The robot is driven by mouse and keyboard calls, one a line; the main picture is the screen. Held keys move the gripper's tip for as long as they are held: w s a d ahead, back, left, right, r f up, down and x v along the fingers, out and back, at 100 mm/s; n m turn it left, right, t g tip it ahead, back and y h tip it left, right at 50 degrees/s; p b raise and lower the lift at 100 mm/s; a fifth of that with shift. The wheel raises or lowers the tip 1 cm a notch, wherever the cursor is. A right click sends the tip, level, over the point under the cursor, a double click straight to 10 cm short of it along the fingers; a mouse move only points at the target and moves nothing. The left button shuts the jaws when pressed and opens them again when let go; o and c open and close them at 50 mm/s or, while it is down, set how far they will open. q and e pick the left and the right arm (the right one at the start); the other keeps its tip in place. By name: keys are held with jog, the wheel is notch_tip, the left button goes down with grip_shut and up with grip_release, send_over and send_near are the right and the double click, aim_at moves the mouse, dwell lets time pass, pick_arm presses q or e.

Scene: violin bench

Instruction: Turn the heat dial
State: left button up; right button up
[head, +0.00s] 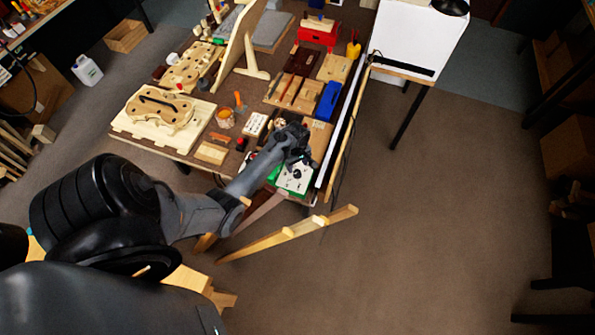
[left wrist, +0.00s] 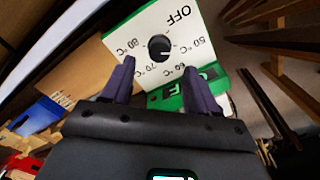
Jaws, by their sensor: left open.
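The heat dial (left wrist: 160,47) is a round black knob with a light pointer mark. It sits on a white panel (left wrist: 190,22) marked OFF and with several temperatures in °C, on a green-edged box. In the left wrist view my left gripper (left wrist: 158,80) is open, its two dark fingers pointing at the panel below the dial, with nothing between the tips. The dial shows just beyond the fingertips. I cannot tell whether a finger touches the panel. In the head view the white panel (head: 294,180) is at the bench's near right corner, partly hidden by my left gripper (head: 293,160). My right gripper is not in view.
The bench holds a violin body in a mould (head: 160,111), a blue block (head: 328,101), a red box (head: 318,33) and small tools. A wooden stand (head: 290,232) is on the floor in front of the bench corner.

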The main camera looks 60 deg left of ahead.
aim_at(297, 172)
pick_arm(q)
jog(key=shift+f+b, duration=0.6)
jog(key=shift+f, duration=2.25)
jog(key=shift+c, duration=0.2)
jog(key=c, duration=1)
jog(key=shift+m, duration=0.3)
